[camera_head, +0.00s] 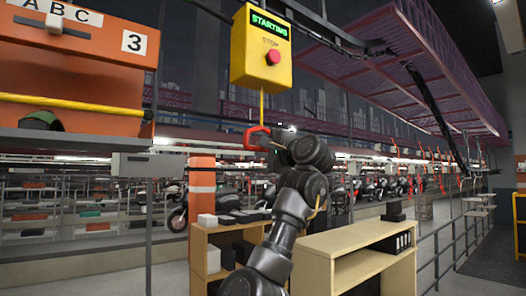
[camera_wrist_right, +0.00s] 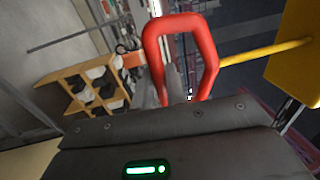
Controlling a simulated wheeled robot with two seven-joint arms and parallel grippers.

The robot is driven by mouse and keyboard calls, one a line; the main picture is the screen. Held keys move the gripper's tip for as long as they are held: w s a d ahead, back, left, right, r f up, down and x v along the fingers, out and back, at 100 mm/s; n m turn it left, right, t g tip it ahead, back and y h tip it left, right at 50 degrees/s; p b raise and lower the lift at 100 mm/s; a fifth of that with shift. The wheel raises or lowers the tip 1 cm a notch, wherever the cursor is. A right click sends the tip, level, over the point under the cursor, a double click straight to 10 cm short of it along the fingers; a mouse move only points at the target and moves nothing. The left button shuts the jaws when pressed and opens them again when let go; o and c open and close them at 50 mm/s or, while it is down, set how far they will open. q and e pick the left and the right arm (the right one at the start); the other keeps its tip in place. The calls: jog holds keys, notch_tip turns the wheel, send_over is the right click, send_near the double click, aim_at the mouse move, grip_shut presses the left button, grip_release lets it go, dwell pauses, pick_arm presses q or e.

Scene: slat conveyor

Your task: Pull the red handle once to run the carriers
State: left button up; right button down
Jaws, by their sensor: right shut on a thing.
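The red handle (camera_head: 256,138) is a loop hanging on a yellow rod below a yellow control box (camera_head: 262,50). The box has a green display reading "STARTING" and a red button (camera_head: 273,57) under the word "STOP". My right gripper (camera_head: 268,141) reaches up from below and is shut on the handle. In the right wrist view the red handle (camera_wrist_right: 182,50) stands at the jaws, with the yellow rod (camera_wrist_right: 265,51) running to the box at the right. The fingertips are mostly hidden. My left gripper is not in view.
An orange cabinet (camera_head: 70,65) marked "ABC" and "3" fills the upper left. Wooden shelves (camera_head: 345,245) stand below my right arm. Motorcycles (camera_head: 385,187) line the back, and a metal railing (camera_head: 455,235) runs at the right. Purple mesh panels (camera_head: 400,60) hang overhead.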

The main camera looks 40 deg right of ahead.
jog(key=shift+r+p, duration=2.05)
jog(key=shift+r, duration=0.9)
jog(key=c, duration=1.4)
grip_release()
jog(key=shift+s+f, duration=0.1)
jog(key=shift+s+f+b, duration=0.15)
jog(key=shift+s+b, duration=0.15)
jog(key=shift+b, duration=0.25)
jog(key=b, duration=0.5)
send_near(263, 130)
jog(key=shift+w+a+r, duration=0.1)
jog(key=shift+w+r, duration=0.15)
jog(key=shift+w, duration=0.05)
